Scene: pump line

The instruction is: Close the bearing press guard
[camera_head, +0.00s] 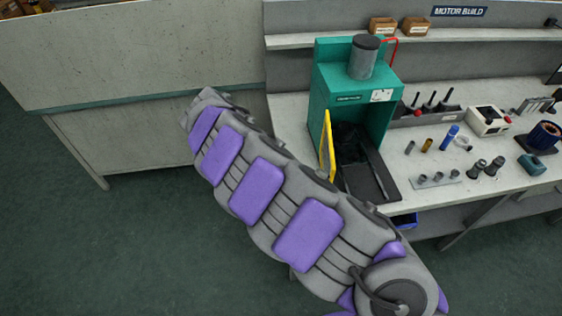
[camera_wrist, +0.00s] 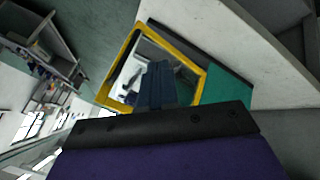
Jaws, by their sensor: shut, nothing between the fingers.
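The bearing press (camera_head: 330,85) is a teal housing with a grey cylinder on top, on the bench in the head view. Its yellow-framed guard (camera_head: 327,147) stands open at the left of the dark press opening, seen nearly edge-on. In the wrist view the guard (camera_wrist: 122,70) is a yellow frame around a clear pane, tilted. My gripper (camera_wrist: 160,68) is shut and empty, its dark fingers overlapping the pane in the picture; I cannot tell whether they touch it. In the head view my arm covers the area left of and below the press, and my gripper is not visible.
Right of the press, the bench (camera_head: 405,175) carries small metal parts, a blue cylinder (camera_head: 449,137), and a white box with a red button (camera_head: 488,121). A dark tray (camera_head: 385,187) extends in front of the press. A pale partition (camera_head: 130,60) stands at left; the floor there is clear.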

